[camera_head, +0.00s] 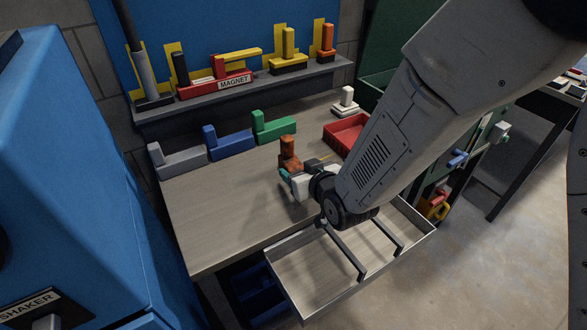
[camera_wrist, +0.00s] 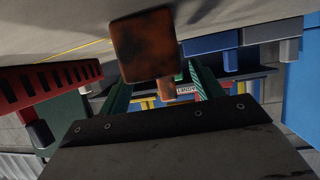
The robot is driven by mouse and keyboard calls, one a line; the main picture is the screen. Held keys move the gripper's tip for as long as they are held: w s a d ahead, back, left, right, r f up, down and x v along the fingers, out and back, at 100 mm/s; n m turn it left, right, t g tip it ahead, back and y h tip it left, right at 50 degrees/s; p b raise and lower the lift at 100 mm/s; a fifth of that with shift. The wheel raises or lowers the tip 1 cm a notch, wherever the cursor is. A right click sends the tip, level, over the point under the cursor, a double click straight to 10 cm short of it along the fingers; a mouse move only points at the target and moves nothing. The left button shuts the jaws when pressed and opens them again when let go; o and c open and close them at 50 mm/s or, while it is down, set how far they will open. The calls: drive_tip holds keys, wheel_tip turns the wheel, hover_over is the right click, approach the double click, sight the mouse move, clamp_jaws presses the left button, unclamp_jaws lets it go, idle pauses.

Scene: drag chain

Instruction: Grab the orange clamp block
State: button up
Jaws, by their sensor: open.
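The orange clamp block (camera_head: 288,147) stands upright on the workbench, with a rusty, worn surface. In the wrist view, which looks upside down, it shows as a large rusty square face (camera_wrist: 147,45) just beyond my fingers. A smaller orange piece (camera_wrist: 168,91) shows below it; I cannot tell whether it is part of the same block. My gripper (camera_head: 291,174) is open, low over the bench and right at the block's base. Its green fingers in the wrist view (camera_wrist: 162,85) lie left and right of the block's line. Contact with the block cannot be made out.
Grey (camera_head: 178,161), blue (camera_head: 229,143) and green (camera_head: 273,127) L-shaped blocks line the bench's back edge. A red bin (camera_head: 342,133) and a white block (camera_head: 346,103) are at the right. An open drawer (camera_head: 300,287) lies below my arm. The front-left bench top is clear.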

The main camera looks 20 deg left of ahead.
sight(296, 165)
drive_tip(key=x, duration=0.2)
drive_tip(key=shift+w+a+f, duration=0.1)
drive_tip(key=shift+w+a, duration=0.1)
drive_tip(key=c, duration=1.3)
drive_tip(key=shift+o, duration=0.2)
